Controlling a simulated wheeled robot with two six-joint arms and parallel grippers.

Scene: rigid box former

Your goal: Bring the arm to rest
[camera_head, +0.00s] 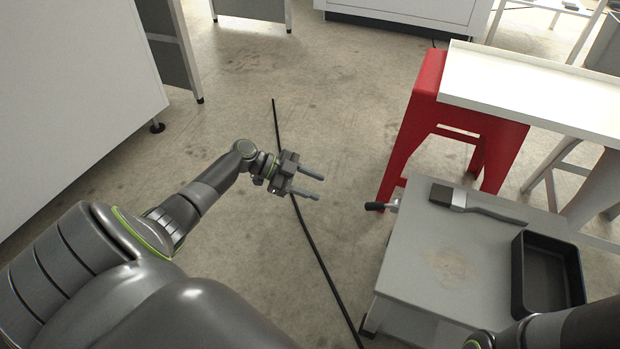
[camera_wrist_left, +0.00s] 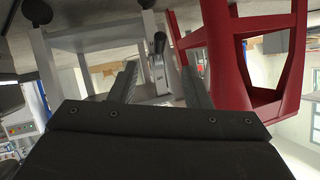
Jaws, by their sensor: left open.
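My left arm reaches in from the left in the head view. Its left gripper (camera_head: 316,186) is open, with the two fingers apart and nothing between them. It hangs in free air above the concrete floor, left of the red stool and the grey table. In the left wrist view the two fingers of the left gripper (camera_wrist_left: 158,85) also stand apart and empty. My right arm shows only as a dark link at the bottom right corner of the head view; its gripper is out of view.
A grey low table (camera_head: 420,255) at right carries a brush (camera_head: 480,205) and a black tray (camera_head: 520,285). A lever handle (camera_head: 378,206) sticks out at its left. A red stool (camera_head: 425,110) stands behind. A black cable (camera_head: 312,240) crosses the floor. A white cabinet (camera_head: 70,90) is left.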

